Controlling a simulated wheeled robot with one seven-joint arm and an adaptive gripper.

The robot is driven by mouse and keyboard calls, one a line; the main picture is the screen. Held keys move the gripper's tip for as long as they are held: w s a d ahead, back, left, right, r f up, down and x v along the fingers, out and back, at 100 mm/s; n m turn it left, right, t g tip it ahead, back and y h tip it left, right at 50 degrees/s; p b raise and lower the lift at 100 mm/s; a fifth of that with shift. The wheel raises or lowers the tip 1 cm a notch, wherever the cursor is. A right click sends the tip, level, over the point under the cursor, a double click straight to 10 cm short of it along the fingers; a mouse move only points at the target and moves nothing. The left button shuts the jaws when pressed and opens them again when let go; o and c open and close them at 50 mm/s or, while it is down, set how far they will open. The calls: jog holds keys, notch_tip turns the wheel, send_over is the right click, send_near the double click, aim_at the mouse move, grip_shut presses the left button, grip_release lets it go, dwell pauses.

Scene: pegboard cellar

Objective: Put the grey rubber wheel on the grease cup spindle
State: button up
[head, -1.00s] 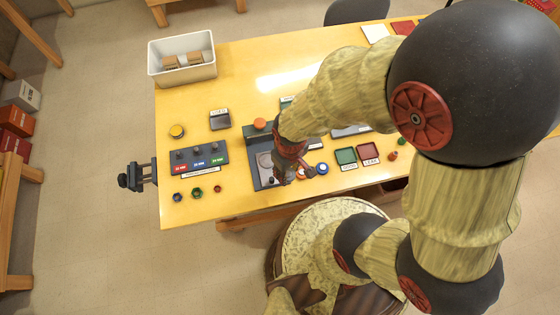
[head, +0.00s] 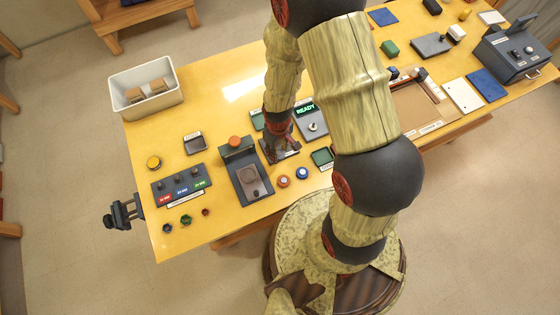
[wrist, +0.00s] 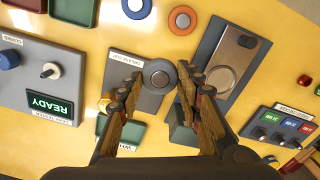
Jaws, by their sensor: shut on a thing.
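The grey rubber wheel (wrist: 158,74), a dark disc with a lighter hub, is between the fingertips of my gripper (wrist: 157,82) in the wrist view. My gripper is shut on it. The wheel is over the grey plate (wrist: 150,102) labelled GREASE CUP. The wheel covers the spindle, and I cannot tell whether it is on it or above it. In the head view my gripper (head: 282,154) is low over the table, right of the station with the orange knob (head: 235,142); the wheel cannot be made out there.
The READY tester (wrist: 48,88) stands on one side of the plate, and the dark station (wrist: 225,62) on the other. An orange ring (head: 283,181) and a blue ring (head: 302,173) lie close by. A white bin (head: 147,105) stands at the back left.

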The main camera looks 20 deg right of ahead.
jog(key=shift+n, duration=0.6)
jog(key=w, duration=0.4)
jog(key=shift+w+d+r, duration=0.1)
jog(key=shift+w, duration=0.2)
jog(key=shift+s, duration=0.1)
jog(key=shift+f+b, duration=1.9)
jog(key=shift+f, duration=0.75)
jog(key=shift+f+b, duration=0.75)
jog(key=shift+f, duration=0.1)
jog(key=o, duration=1.3)
jog(key=shift+o, duration=0.4)
jog(key=o, duration=0.4)
jog(key=shift+c, duration=0.2)
jog(key=shift+r, duration=0.1)
